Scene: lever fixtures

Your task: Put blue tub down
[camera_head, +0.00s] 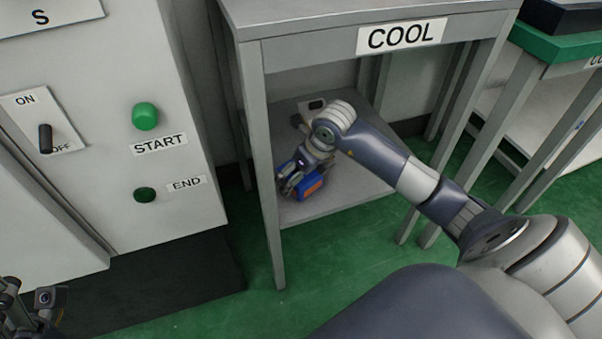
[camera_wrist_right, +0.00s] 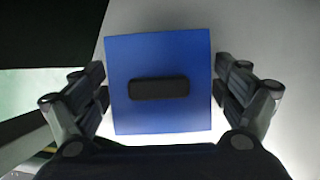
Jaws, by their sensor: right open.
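The blue tub (camera_wrist_right: 160,112) fills the middle of the right wrist view, with a dark handle bar (camera_wrist_right: 159,88) across its top. In the head view the blue tub (camera_head: 309,189) rests on the lower shelf of the table marked COOL, near the left front leg; an orange patch shows on its side. My right gripper (camera_head: 290,183) is at the tub. In the right wrist view its fingers (camera_wrist_right: 163,90) are spread wide, one on each side of the tub, with narrow gaps. My left gripper (camera_head: 32,305) shows only partly at the bottom left corner of the head view.
The table's lower shelf (camera_head: 345,196) is bare to the right of the tub. The front leg (camera_head: 268,170) stands close on its left. A grey cabinet (camera_head: 100,205) with an ON/OFF lever (camera_head: 46,139) and green START button (camera_head: 145,116) is at the left. A green-topped table (camera_head: 560,47) is at the right.

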